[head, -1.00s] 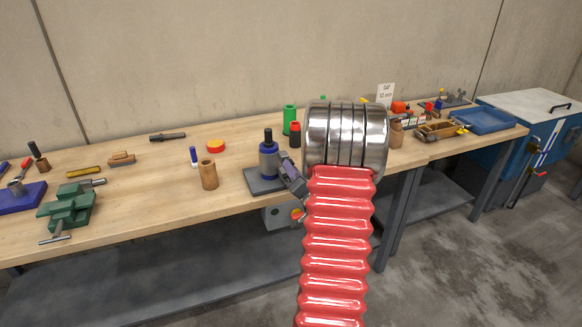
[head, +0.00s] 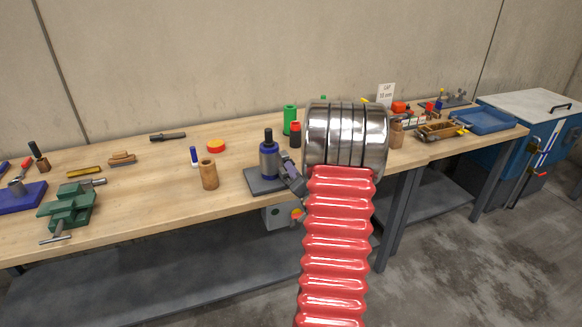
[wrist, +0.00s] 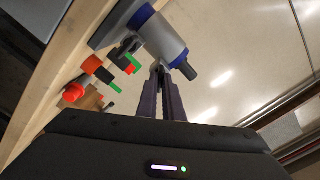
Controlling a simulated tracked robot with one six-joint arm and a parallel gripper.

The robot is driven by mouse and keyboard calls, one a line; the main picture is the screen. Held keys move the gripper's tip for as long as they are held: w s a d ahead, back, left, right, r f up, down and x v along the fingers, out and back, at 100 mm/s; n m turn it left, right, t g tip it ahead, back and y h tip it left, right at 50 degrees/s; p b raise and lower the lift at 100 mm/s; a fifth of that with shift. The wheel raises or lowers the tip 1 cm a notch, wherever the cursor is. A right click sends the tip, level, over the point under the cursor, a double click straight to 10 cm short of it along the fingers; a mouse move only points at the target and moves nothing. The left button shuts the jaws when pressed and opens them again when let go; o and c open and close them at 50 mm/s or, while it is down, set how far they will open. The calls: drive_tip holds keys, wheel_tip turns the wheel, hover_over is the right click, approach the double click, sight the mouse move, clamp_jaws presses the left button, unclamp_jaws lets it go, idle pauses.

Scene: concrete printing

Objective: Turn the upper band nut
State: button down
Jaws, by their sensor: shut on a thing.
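A grey cylinder with blue bands and a black top (head: 269,160) stands upright on a dark base plate (head: 262,183) near the bench's front edge. It also shows in the wrist view (wrist: 162,40), tilted by the camera's angle. My gripper (head: 283,163) is at the right side of the cylinder, partly hidden by my red arm. In the wrist view its two dark fingers (wrist: 159,72) come together at the cylinder's side. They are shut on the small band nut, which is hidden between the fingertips.
A wooden cylinder (head: 209,174) stands to the left on the bench. Green (head: 290,119) and red-and-black (head: 295,134) cylinders stand close behind. A green vise (head: 68,208) is at the far left. A blue tray (head: 487,121) lies at the far right.

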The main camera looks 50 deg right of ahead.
drive_tip(key=m, duration=0.4)
drive_tip(key=shift+s+d+f, duration=0.1)
drive_tip(key=shift+f, duration=0.05)
idle(0.4)
drive_tip(key=m, duration=0.3)
drive_tip(key=shift+f, duration=0.1)
drive_tip(key=c, duration=2)
unclamp_jaws()
drive_tip(key=v, duration=0.4)
drive_tip(key=shift+s, duration=0.15)
